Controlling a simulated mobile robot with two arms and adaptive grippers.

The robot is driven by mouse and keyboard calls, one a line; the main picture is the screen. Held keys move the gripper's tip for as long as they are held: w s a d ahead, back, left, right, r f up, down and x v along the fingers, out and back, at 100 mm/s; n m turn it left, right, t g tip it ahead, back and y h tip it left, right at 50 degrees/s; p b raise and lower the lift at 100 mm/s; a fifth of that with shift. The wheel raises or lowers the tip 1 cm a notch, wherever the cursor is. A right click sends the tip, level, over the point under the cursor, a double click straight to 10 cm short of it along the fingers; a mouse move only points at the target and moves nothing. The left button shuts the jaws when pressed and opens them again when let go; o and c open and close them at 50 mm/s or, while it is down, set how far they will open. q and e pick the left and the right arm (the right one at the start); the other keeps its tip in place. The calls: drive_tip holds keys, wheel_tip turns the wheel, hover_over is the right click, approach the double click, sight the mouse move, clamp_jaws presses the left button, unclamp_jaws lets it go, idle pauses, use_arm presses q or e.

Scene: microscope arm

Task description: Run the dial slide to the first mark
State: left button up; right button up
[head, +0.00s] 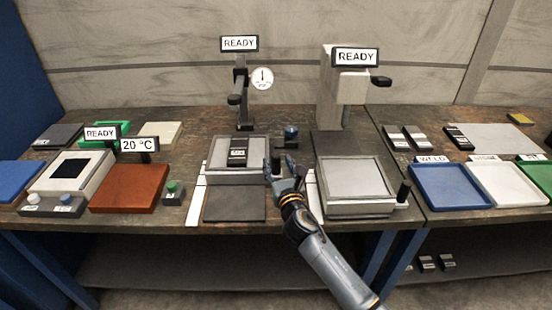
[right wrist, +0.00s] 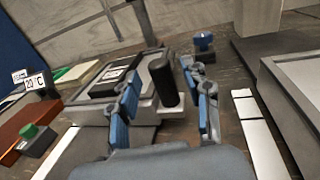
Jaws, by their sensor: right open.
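The dial slide is the left station, with a round white dial (head: 262,78) on a dark post and a READY sign (head: 239,44) above. Its light grey stage (head: 217,170) carries a dark labelled block (head: 238,152). My right gripper (head: 279,167) is at the stage's right side. In the right wrist view it is open, and the slide's black upright handle (right wrist: 163,80) shows between and beyond its fingers. Whether a finger touches the handle I cannot tell. In the head view the gripper largely hides that handle. My left gripper is out of view.
A similar station with a grey stage (head: 353,178) and black handle (head: 403,192) stands to the right. A small blue-topped knob (head: 291,132) stands behind my gripper. A dark plate (head: 235,204) lies before the slide. Trays (head: 450,188) fill the right table.

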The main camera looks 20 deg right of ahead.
sight(277, 161)
drive_tip(key=shift+w+d, duration=0.15)
drive_tip(key=shift+w, duration=1.45)
clamp_jaws()
